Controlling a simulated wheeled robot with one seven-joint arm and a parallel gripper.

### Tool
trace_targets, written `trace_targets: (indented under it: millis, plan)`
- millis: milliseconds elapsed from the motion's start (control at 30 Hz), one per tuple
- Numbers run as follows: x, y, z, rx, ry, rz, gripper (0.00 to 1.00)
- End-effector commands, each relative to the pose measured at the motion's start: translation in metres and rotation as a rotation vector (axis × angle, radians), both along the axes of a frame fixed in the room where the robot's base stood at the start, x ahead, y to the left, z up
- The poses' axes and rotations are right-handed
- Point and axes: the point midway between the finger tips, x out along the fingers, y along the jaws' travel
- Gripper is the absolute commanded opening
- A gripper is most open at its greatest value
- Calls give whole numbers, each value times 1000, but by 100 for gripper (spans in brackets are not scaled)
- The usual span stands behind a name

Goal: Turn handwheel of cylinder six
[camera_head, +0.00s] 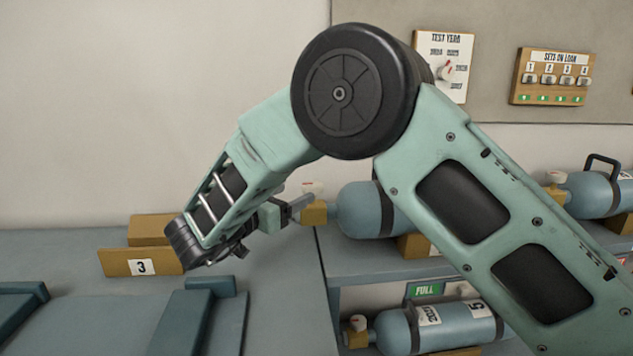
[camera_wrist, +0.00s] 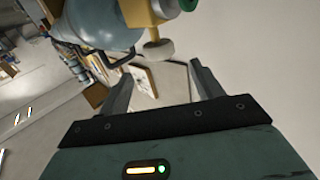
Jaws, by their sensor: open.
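A blue-grey cylinder (camera_head: 357,209) lies on the upper shelf in the head view, partly behind my arm; no number on it is readable. At its left end are a brass valve block (camera_head: 314,213) and a cream handwheel (camera_head: 312,187). My gripper (camera_head: 299,205) is open and empty, its fingers pointing right, close to this valve. In the wrist view the cream handwheel (camera_wrist: 158,50) appears between and just beyond the fingertips (camera_wrist: 160,75). The brass valve (camera_wrist: 140,13) and cylinder (camera_wrist: 100,22) show above it. I cannot tell whether a finger touches the wheel.
A cylinder marked 5 (camera_head: 452,325) lies on the lower shelf beside a green FULL sign (camera_head: 424,291). Another cylinder (camera_head: 597,194) lies at the upper right. A block marked 3 (camera_head: 140,267) stands on the left bench (camera_head: 90,310). Wall boards (camera_head: 551,77) hang behind.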

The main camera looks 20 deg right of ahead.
Motion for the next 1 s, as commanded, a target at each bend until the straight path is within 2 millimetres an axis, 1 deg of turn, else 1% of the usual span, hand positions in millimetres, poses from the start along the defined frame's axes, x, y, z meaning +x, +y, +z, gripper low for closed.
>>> trace_targets:
  millis: [33, 200, 400, 600, 900, 933, 967, 1000]
  plan:
    - [6, -11, 1, -1, 1, -4, 66]
    - [25, -40, 1, -1, 1, -4, 66]
    - [43, -66, 0, 0, 0, -2, 66]
    - [52, -79, 0, 0, 0, 0, 66]
    - [54, -81, 0, 0, 0, 1, 66]
    - [54, -81, 0, 0, 0, 1, 60]
    - [54, -81, 0, 0, 0, 1, 52]
    - [54, -80, 0, 0, 0, 1, 41]
